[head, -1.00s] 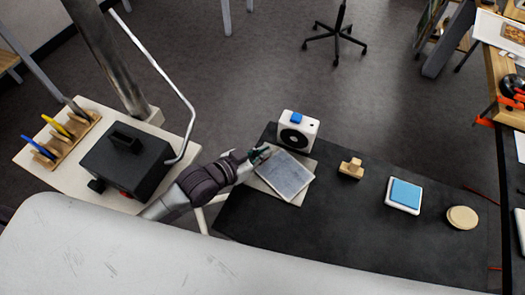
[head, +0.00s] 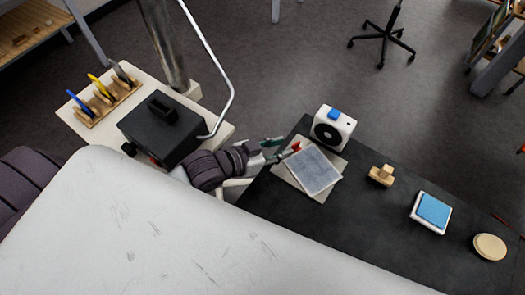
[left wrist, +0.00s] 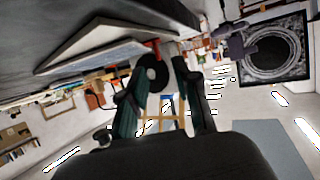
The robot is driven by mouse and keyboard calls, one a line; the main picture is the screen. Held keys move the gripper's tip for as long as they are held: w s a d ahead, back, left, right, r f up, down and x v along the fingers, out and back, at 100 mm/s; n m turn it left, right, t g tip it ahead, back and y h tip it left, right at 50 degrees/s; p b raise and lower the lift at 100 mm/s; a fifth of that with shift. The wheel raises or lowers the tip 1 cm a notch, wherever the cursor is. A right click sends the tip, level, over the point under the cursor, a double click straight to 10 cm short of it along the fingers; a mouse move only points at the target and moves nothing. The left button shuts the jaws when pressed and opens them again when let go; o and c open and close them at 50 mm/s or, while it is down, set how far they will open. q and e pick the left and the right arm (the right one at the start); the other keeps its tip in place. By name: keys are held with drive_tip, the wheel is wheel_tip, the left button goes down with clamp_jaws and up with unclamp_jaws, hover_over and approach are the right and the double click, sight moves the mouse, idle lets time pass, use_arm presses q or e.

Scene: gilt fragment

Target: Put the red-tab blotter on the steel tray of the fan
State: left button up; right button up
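The blotter (head: 313,171) is a flat grey sheet. It lies turned at an angle on the pale steel tray (head: 323,198) in front of the fan (head: 345,127), with one corner reaching past the tray's edge. Its red tab (head: 296,147) sticks out at the upper left and also shows in the left wrist view (left wrist: 152,46). My left gripper (head: 282,149) is open around or just beside the tab, its dark green fingers apart. In the left wrist view the fan (left wrist: 153,75) shows beyond the open fingers (left wrist: 166,80). My right gripper is not in view.
On the dark table (head: 350,224) stand a wooden stamp (head: 382,175), a blue-topped pad (head: 433,211) and a round wooden disc (head: 490,247). A black box (head: 163,128) and a rack with coloured handles (head: 105,99) stand on the left table.

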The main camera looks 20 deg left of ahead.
use_arm(q)
drive_tip(key=v, duration=0.6)
drive_tip(key=shift+s+a+r, duration=0.2)
drive_tip(key=shift+s+r, duration=0.05)
drive_tip(key=shift+s, duration=0.05)
drive_tip(key=shift+s+f, duration=0.1)
